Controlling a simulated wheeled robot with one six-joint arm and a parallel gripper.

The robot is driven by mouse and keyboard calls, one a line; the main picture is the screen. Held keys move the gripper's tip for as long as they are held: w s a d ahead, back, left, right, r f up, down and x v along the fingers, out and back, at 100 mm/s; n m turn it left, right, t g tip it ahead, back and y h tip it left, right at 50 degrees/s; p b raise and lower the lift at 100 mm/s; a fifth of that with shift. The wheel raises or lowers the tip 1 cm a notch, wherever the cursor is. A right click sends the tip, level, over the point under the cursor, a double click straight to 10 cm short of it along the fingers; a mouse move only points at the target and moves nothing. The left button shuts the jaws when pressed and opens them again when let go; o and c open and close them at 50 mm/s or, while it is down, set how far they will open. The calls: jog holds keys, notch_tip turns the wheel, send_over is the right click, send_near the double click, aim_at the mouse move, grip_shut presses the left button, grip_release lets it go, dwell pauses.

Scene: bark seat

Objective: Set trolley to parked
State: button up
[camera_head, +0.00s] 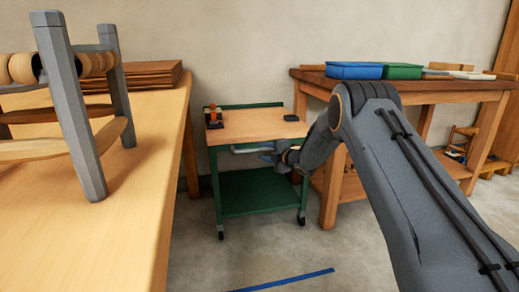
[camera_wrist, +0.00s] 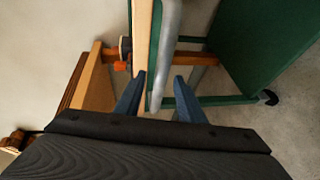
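The trolley (camera_head: 250,193) has a green frame, a wooden top (camera_head: 255,128), a green lower shelf and casters. It stands on the floor between the two benches. A grey bar handle (camera_head: 246,150) runs along its front, below the top. My gripper (camera_head: 272,152) is at the right part of this handle. In the wrist view, the handle (camera_wrist: 168,50) reaches down between the two blue fingers of my gripper (camera_wrist: 160,82). The fingers are apart, and I see no clear grip on the bar. The trolley's green panel (camera_wrist: 255,45) shows at the right.
A blue tape line (camera_head: 285,281) lies on the floor in front of the trolley. A long wooden bench (camera_head: 120,215) fills the left. A workbench (camera_head: 445,97) with blue and green trays stands at the right. An orange-and-black item (camera_head: 213,116) sits on the trolley top.

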jog(key=p+v, duration=0.1)
jog(key=v, duration=0.3)
